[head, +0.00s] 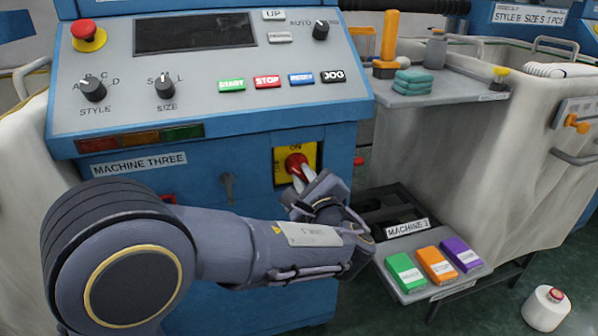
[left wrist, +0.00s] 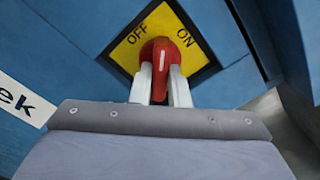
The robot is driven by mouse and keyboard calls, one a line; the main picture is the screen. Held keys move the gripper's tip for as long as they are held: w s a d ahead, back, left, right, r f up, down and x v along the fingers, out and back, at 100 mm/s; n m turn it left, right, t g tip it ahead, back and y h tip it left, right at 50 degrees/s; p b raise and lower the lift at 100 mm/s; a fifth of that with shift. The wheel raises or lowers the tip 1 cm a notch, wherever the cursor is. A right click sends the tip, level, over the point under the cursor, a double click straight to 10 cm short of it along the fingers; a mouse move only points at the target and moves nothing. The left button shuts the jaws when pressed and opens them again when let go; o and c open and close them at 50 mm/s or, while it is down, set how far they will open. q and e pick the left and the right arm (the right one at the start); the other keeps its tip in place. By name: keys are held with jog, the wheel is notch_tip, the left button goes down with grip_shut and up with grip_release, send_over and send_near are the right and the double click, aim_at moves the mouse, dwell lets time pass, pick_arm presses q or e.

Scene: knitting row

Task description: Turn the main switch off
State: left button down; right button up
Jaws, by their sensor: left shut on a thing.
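The main switch is a red rotary knob (head: 296,165) on a yellow plate (head: 281,166) on the blue front of machine three. In the head view "ON" shows at the top of the plate. In the left wrist view the red knob (left wrist: 160,60) has a white line on it, and the yellow plate (left wrist: 133,52) reads "OFF" and "ON". The line points between the two words. My left gripper (head: 299,177) is shut on the knob; its pale fingers (left wrist: 161,86) lie on either side of it. My right gripper is not in view.
The control panel (head: 200,104) with dials and buttons juts out above the switch. A small tray (head: 408,290) with green, orange and purple blocks is at lower right. A grey shelf (head: 440,92) holds tools and cloths.

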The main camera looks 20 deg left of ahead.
pick_arm(q)
jog(key=shift+f+n+b, duration=0.15)
jog(key=shift+n+b, duration=0.85)
jog(key=shift+b, duration=0.5)
jog(key=shift+n+b, duration=0.45)
jog(key=shift+n, duration=0.75)
jog(key=n, duration=0.4)
jog(key=c, duration=1.6)
grip_release()
jog(key=shift+c, duration=0.2)
